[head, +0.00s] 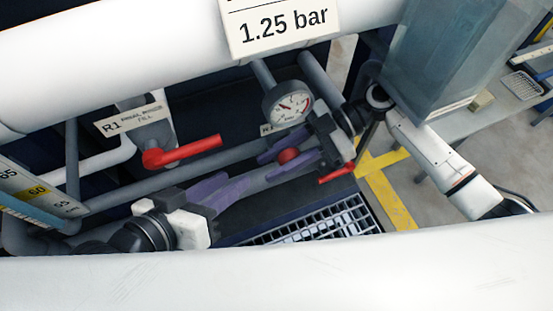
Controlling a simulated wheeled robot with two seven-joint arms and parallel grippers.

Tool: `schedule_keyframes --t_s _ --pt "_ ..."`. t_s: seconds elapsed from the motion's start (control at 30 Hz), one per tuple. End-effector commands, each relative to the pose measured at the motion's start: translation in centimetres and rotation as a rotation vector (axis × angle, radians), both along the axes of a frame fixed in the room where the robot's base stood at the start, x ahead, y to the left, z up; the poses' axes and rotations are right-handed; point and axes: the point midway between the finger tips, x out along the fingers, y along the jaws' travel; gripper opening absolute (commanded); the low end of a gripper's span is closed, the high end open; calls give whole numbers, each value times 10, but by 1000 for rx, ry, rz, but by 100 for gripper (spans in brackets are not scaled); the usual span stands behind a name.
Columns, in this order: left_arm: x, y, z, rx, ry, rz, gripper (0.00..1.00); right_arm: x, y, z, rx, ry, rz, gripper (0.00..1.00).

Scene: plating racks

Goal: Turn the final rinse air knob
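A small round red knob (289,155) sits among the pipes below the pressure gauge (288,106); no label on it is readable. My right gripper (274,163) has its purple fingers on either side of this knob. The knob nearly fills the gap, and I cannot tell whether the fingers press on it. My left gripper (238,182), with purple fingers and a white body, is lower left of the knob, in front of a grey pipe. Its fingers overlap in this view, so its opening is unclear. I see nothing held in it.
A red lever handle (187,150) stands left, by the "R1" fill sign (130,120). A second red handle (337,174) is just below my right gripper. A "1.25 bar" sign (283,25) hangs above. A thick white pipe (300,275) crosses the front. A floor grating (325,222) lies below.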

Motion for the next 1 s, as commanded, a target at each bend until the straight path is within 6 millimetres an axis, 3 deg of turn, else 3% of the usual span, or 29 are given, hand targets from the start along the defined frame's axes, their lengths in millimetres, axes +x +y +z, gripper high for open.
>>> schedule_keyframes --t_s 0.03,0.13,0.47,1.0 --pt "0 0 0 0 0 0 30 0 0 0 0 0 0 16" --pt "0 0 0 0 0 0 30 0 0 0 0 0 0 0" --pt "0 0 1 0 -1 0 30 0 -1 1 48 19 0 0" --pt "0 0 1 -1 -2 -1 30 1 -3 11 404 134 -3 0"
